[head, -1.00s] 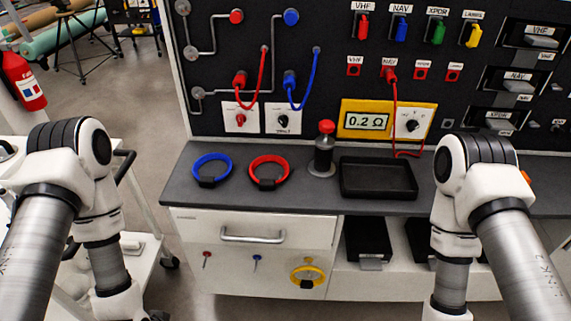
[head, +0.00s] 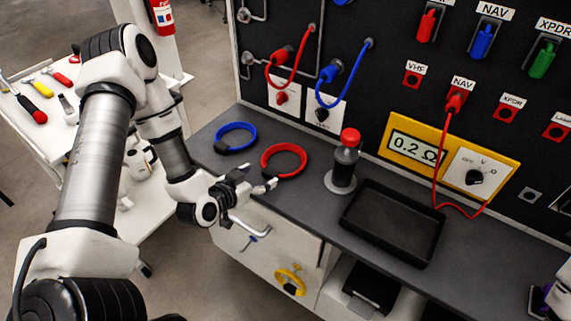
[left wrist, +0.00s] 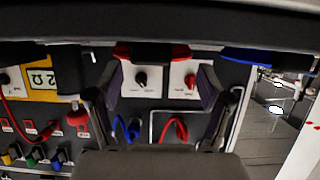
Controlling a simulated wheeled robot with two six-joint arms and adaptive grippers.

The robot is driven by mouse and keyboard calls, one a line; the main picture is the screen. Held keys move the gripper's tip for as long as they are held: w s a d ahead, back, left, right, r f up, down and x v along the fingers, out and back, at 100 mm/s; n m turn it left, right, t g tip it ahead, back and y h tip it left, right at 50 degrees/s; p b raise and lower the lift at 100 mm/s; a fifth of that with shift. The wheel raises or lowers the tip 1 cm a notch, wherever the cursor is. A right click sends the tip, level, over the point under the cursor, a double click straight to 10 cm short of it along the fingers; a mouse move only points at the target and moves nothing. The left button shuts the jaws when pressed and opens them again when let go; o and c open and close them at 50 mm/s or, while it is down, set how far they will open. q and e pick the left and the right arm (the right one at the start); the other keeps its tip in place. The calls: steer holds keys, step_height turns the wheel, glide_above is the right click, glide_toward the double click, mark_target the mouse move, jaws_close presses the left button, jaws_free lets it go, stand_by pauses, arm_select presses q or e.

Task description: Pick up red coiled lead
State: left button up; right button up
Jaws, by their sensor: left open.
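The red coiled lead (head: 290,147) is a ring with a black clip, lying on the dark grey worktop. It also shows in the left wrist view (left wrist: 150,52), edge-on between the fingers. My left gripper (head: 257,184) is open and empty. In the head view it is just in front of the red ring, over the counter's front edge, with its fingers pointing right; I cannot tell its exact height. The finger pads show in the left wrist view (left wrist: 160,98), spread wide. What seems to be part of my right gripper (head: 548,298) shows at the lower right edge, mostly cut off.
A blue coiled lead (head: 237,126) lies left of the red one. A red-capped dark bottle (head: 346,163) and a black tray (head: 392,222) stand to the right. Behind rises a black panel (head: 400,85) with plugged leads and a yellow meter (head: 455,158). A drawer handle (head: 250,228) is below.

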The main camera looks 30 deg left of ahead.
mark_target(271, 171)
arm_select(q)
steer(key=w, duration=0.1)
steer(key=w+d+f, duration=0.1)
steer(key=w, duration=0.2)
steer(key=shift+w+d+f, duration=0.1)
steer(key=shift+d+f, duration=0.05)
steer(key=shift+d, duration=0.2)
steer(key=shift+w, duration=0.1)
steer(key=shift+a+f, duration=0.1)
steer(key=shift+a, duration=0.15)
steer(key=shift+c, duration=0.3)
steer(key=shift+d, duration=0.15)
jaws_close()
arm_select(e)
steer(key=shift+d+f, duration=0.15)
steer(key=shift+f, duration=0.05)
arm_select(q)
steer(key=shift+r, duration=0.2)
arm_select(e)
steer(key=shift+w, duration=0.1)
